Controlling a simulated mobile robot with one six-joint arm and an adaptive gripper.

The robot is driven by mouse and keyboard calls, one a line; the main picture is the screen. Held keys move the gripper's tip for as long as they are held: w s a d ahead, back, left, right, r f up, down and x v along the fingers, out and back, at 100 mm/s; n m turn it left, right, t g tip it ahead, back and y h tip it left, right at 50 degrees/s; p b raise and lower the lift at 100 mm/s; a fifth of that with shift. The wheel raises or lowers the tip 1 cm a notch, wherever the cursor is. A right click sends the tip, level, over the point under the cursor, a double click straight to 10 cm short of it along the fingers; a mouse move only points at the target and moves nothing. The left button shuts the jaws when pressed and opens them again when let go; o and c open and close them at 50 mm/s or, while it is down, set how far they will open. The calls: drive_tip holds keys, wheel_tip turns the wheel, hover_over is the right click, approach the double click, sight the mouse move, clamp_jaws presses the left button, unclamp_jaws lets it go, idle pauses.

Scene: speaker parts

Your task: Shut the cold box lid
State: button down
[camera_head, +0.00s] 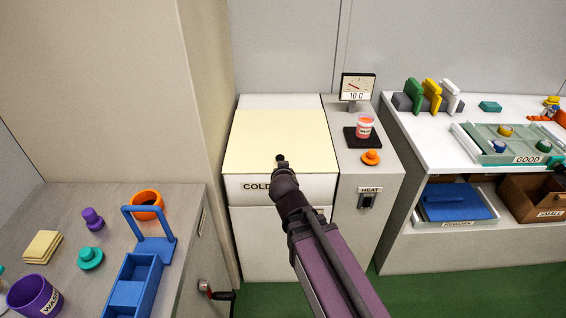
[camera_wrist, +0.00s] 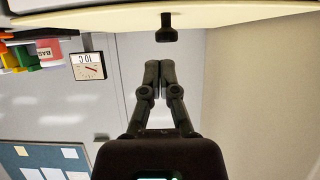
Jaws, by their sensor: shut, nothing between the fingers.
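The cold box (camera_head: 262,245) is a white cabinet in the middle of the head view, its label partly hidden by my arm. Its pale yellow lid (camera_head: 275,135) lies over the top and looks flat. I cannot tell whether a small gap stays under it. A small dark handle (camera_head: 281,158) stands near the lid's front edge. In the wrist view, which is upside down, the lid (camera_wrist: 100,22) spans the picture's top and the handle (camera_wrist: 167,28) sticks out from it. My gripper (camera_wrist: 159,66) is shut and empty, close to the handle with a visible gap in that view.
A heat unit (camera_head: 368,205) with a gauge (camera_head: 357,88) and a red-and-white jar (camera_head: 364,127) adjoins the box on the right. A grey bench (camera_head: 110,203) with a blue handled carrier (camera_head: 135,280) stands at left. A tall beige wall panel (camera_head: 205,100) rises beside the box.

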drive_tip(key=shift+s+f, duration=0.2)
drive_tip(key=shift+s, duration=0.35)
drive_tip(key=s+d+f+m+g+h, duration=0.1)
drive_tip(key=s+d+f+g, duration=0.35)
drive_tip(key=d, duration=0.45)
drive_tip(key=s+d+f+g+h, duration=0.1)
drive_tip(key=s+d+f+g, duration=0.4)
drive_tip(key=d, duration=0.5)
wheel_tip(320, 180, up, 14)
drive_tip(key=s+d+g+y+p, duration=0.1)
drive_tip(key=s+g+p, duration=0.1)
drive_tip(key=p, duration=1.2)
drive_tip(key=shift+s+d+g, duration=0.4)
drive_tip(key=shift+g, duration=0.15)
drive_tip(key=shift+f, duration=0.15)
